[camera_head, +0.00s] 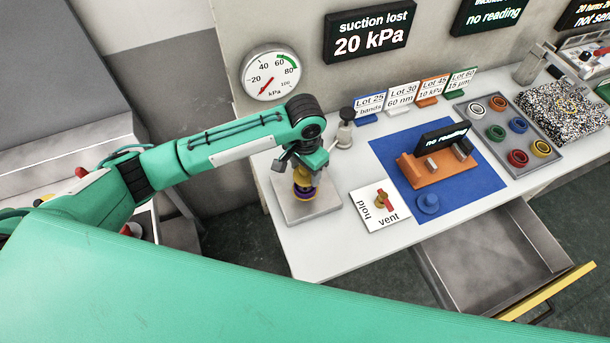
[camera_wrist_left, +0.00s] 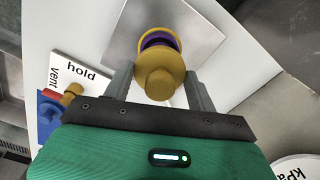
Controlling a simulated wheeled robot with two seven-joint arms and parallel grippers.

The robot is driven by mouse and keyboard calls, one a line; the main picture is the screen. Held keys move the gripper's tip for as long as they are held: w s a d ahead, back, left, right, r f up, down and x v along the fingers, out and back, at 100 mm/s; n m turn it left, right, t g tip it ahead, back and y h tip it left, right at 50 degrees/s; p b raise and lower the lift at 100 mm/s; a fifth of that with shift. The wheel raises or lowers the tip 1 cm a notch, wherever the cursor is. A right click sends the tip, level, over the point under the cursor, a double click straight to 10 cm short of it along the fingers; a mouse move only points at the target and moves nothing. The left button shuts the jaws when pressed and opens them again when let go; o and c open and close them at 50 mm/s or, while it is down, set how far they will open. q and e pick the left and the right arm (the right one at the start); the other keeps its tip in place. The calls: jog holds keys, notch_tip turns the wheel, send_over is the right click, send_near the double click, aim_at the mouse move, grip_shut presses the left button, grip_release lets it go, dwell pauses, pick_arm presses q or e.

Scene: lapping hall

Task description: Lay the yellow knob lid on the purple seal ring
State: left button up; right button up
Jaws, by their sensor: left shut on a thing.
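The yellow knob lid (camera_head: 301,175) is held in my left gripper (camera_head: 302,168), upright above the steel plate. In the left wrist view, the round yellow knob (camera_wrist_left: 160,83) sits between the two grey fingers of the left gripper (camera_wrist_left: 158,78). The purple seal ring (camera_head: 304,191) is right below the lid; it also shows as a purple arc (camera_wrist_left: 158,41) beyond the knob. Yellow also shows around the purple. The lid hides part of the ring, and I cannot tell whether the two touch. My right gripper is not in view.
The steel plate (camera_head: 318,209) lies at the bench's left end. A hold/vent card with a red-handled valve (camera_head: 381,201) is close on its right. A small dark-topped post (camera_head: 345,130) stands behind. A blue mat (camera_head: 470,187) carries an orange device. An open drawer (camera_head: 500,255) juts out in front.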

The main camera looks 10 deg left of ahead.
aim_at(305, 179)
pick_arm(q)
jog(key=shift+f, duration=2)
jog(key=shift+f+p, duration=0.1)
jog(key=shift+p, duration=0.2)
jog(key=o, duration=1.2)
jog(key=shift+c, duration=0.2)
notch_tip(305, 179, up, 12)
jog(key=shift+r+b, duration=0.15)
jog(key=shift+b, duration=1.05)
